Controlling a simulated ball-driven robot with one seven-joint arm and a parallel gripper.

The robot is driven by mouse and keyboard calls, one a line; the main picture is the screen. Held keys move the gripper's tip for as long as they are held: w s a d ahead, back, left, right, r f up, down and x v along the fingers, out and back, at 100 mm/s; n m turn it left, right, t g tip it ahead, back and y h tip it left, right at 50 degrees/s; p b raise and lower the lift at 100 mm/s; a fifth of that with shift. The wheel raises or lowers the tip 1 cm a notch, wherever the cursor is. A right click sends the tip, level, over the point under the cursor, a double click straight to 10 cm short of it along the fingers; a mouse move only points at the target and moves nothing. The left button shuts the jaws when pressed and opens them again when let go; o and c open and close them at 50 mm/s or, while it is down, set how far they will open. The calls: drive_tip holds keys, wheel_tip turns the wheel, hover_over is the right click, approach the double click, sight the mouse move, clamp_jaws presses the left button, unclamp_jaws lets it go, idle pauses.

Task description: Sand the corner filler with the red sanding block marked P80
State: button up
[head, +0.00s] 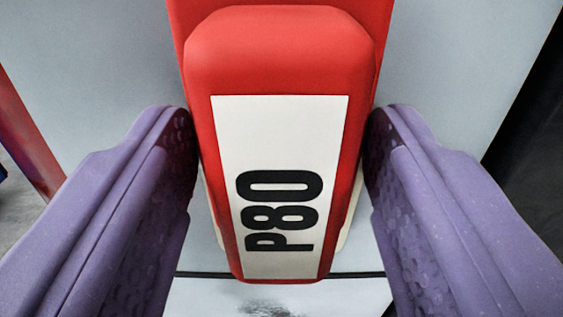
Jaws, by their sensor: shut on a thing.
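The red sanding block (361,185) fills the middle of the head view, with a white label reading P80 along its face. My gripper (281,140) is shut on it, with one purple finger pressed against each side. A cream-coloured edge shows low on both sides of the block, beneath the red body. Another red surface shows behind the block's far end at the top; I cannot tell whether it is part of the block. I cannot make out the corner filler in this view.
A pale grey flat surface (455,60) lies behind the block on both sides. A dark line crosses below it, with a lighter strip (215,298) bearing a dark smudge. A red post (28,135) stands at the left edge; a dark area (530,130) lies at the right.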

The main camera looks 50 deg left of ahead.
wheel_tip(320, 180, down, 10)
drive_tip(key=b, duration=0.8)
idle(0.4)
drive_tip(key=shift+v, duration=3)
drive_tip(key=shift+v, duration=1.45)
